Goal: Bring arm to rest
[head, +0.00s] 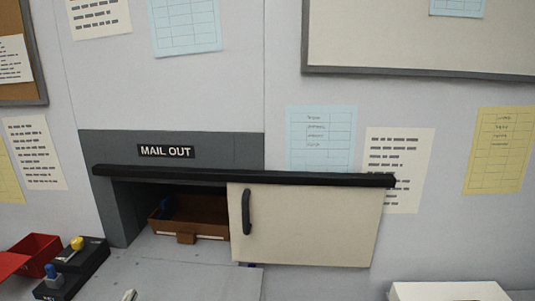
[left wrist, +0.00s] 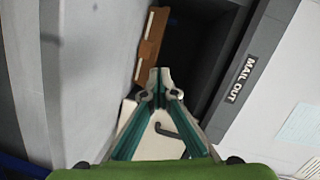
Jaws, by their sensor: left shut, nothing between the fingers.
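My left gripper (left wrist: 159,92) is shut and empty in the left wrist view, its two green-lined fingers meeting at the tips. In the head view only a small pale tip (head: 130,295), likely of this gripper, shows at the bottom edge, in front of the mail slot. A brown wooden tray (head: 186,238) sits inside the open left part of the MAIL OUT slot; it also shows in the left wrist view (left wrist: 150,45). A cream sliding door (head: 315,225) with a black handle (head: 246,212) covers the right part. My right gripper is not in view.
A black rail (head: 245,176) runs above the door and juts out from the wall. A red box (head: 35,254) and a dark block with yellow and blue knobs (head: 72,268) stand at lower left. A white box (head: 448,291) stands at lower right.

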